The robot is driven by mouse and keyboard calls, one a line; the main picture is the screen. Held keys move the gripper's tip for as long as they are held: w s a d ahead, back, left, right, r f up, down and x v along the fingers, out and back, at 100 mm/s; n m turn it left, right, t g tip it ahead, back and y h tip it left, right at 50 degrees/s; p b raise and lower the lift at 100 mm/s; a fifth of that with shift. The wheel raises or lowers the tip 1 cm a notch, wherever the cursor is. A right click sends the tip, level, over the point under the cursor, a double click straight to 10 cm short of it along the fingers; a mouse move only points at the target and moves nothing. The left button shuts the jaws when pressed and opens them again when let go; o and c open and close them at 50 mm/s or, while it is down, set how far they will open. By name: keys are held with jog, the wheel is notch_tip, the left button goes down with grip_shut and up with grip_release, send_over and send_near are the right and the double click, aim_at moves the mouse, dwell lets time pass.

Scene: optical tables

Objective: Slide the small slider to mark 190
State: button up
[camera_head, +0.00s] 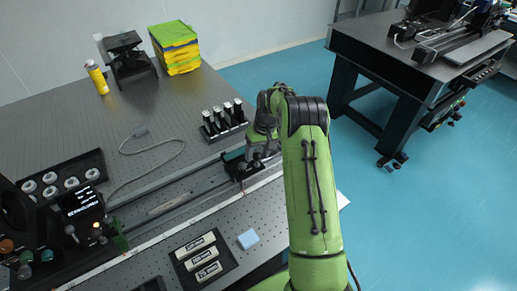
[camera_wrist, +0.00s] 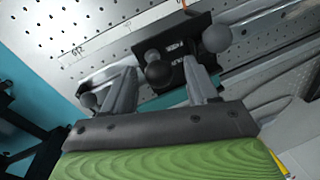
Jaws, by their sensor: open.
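A black slider block (camera_head: 236,166) sits on the long rail (camera_head: 170,202) near its right end in the head view. In the wrist view the black block (camera_wrist: 172,46) carries small white lettering and has dark ball knobs. My gripper (camera_wrist: 160,70) is open, with one finger on each side of a black ball knob (camera_wrist: 157,73). I cannot tell whether either finger touches it. In the head view my gripper (camera_head: 256,160) is at the block, partly hidden by my arm.
A rack of black-and-white pieces (camera_head: 223,120) stands just behind the block. A black instrument with a lit display (camera_head: 80,205) stands at the rail's left end.

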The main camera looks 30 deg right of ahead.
jog(key=d+r+p, duration=0.2)
jog(key=d+r, duration=0.1)
jog(key=r, duration=1.2)
jog(key=shift+s+r, duration=0.15)
jog(key=shift+r, duration=0.05)
jog(key=shift+a, duration=0.1)
jog(key=s+a+r+n+t+h, duration=0.1)
jog(key=s+a+r+t+h, duration=0.1)
jog(key=s+a+r, duration=1.1)
jog(key=s+a+f+t, duration=0.1)
jog(key=s+a, duration=0.1)
jog(key=s, duration=0.7)
jog(key=s+a+f+t, duration=0.1)
jog(key=s+t, duration=0.1)
jog(key=s, duration=0.7)
jog(key=shift+s+a+f, duration=0.15)
jog(key=shift+s+a, duration=0.25)
jog(key=shift+c, duration=0.3)
